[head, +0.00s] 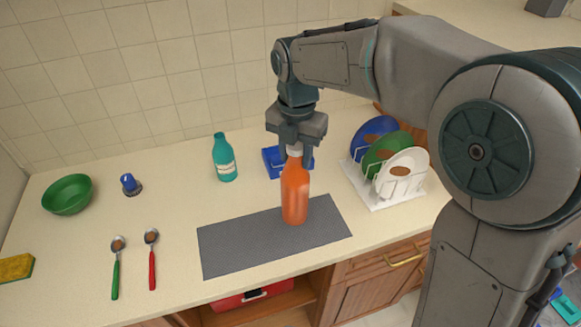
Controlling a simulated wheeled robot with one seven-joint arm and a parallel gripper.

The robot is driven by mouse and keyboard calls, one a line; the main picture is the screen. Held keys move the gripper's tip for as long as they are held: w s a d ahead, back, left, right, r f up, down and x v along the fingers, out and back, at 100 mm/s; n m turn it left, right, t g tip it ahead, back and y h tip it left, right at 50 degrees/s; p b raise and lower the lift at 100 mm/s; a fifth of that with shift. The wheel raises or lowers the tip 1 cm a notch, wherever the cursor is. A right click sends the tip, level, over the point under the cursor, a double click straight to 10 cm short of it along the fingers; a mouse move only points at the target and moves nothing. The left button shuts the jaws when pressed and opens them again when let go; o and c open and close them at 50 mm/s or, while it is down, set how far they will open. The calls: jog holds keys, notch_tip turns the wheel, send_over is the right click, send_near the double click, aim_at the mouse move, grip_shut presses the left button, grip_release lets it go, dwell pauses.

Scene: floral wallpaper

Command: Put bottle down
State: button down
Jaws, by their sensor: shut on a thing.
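An orange bottle (294,192) with a white cap is upright over the right part of a dark grey mat (235,251) on the counter. Its base looks at or just above the mat; I cannot tell if it touches. My gripper (295,148) points down from above and is shut on the top of the bottle, around the cap. The fingers partly hide the cap.
A teal bottle (224,160) and a blue object (272,161) stand behind the mat. A white rack (382,197) with plates is on the right. Two spoons (151,262), a small blue item (130,185) and a green bowl (68,195) are left. The mat's left half is clear.

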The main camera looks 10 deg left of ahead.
aim_at(291, 170)
jog(key=shift+s+a+f, duration=0.3)
jog(key=shift+a+f, duration=0.1)
jog(key=shift+a, duration=0.05)
jog(key=shift+f+p, duration=0.5)
jog(key=shift+f, duration=1.6)
jog(key=c, duration=0.9)
grip_release()
